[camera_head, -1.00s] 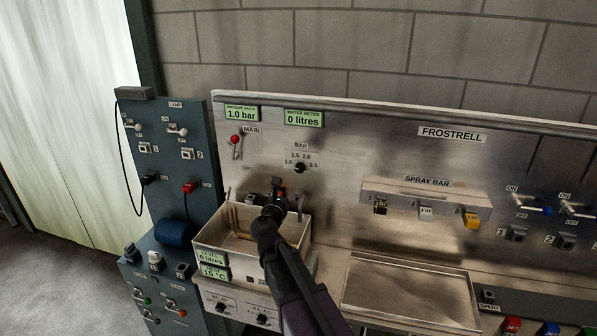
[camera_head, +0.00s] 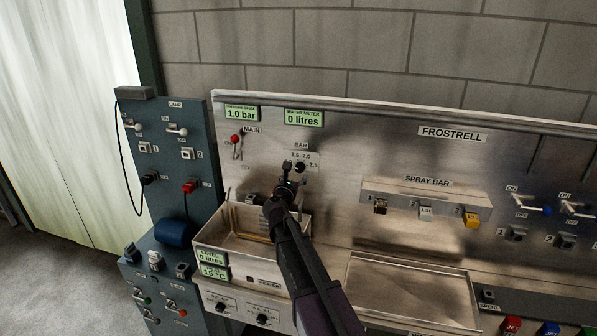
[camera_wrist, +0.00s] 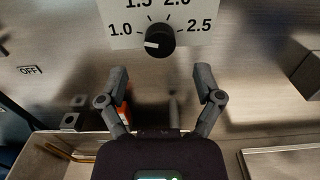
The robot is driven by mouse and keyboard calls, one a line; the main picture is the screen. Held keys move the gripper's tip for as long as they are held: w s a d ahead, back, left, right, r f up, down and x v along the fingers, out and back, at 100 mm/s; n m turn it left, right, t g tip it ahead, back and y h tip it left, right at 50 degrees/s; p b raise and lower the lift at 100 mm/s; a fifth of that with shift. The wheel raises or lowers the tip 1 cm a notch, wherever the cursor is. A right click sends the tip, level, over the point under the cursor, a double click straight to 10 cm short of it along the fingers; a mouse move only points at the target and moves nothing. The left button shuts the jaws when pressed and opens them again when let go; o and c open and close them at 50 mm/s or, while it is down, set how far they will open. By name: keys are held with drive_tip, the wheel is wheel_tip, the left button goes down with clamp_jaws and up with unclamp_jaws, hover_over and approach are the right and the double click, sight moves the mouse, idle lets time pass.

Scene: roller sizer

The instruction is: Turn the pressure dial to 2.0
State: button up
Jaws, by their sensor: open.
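The pressure dial (camera_wrist: 160,40) is a round black knob with a white pointer line, on a plate marked 1.0, 1.5, 2.0 and 2.5. In the wrist view its line points left, toward 1.0. In the head view the dial (camera_head: 300,167) sits under the BAR label, partly beside my fingers. The pressure gauge display (camera_head: 241,113) reads 1.0 bar. My gripper (camera_wrist: 161,75) is open and empty, its two fingers spread just below the dial, not gripping it. In the head view my gripper (camera_head: 293,168) is close in front of the panel at the dial.
A red-knobbed MAIN lever (camera_head: 236,141) is left of the dial. A steel basin (camera_head: 210,243) lies below my arm. The spray bar shelf (camera_head: 425,196) juts out to the right.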

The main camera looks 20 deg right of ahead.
sight(299, 169)
drive_tip(key=shift+x, duration=2.45)
drive_tip(key=c, duration=1.2)
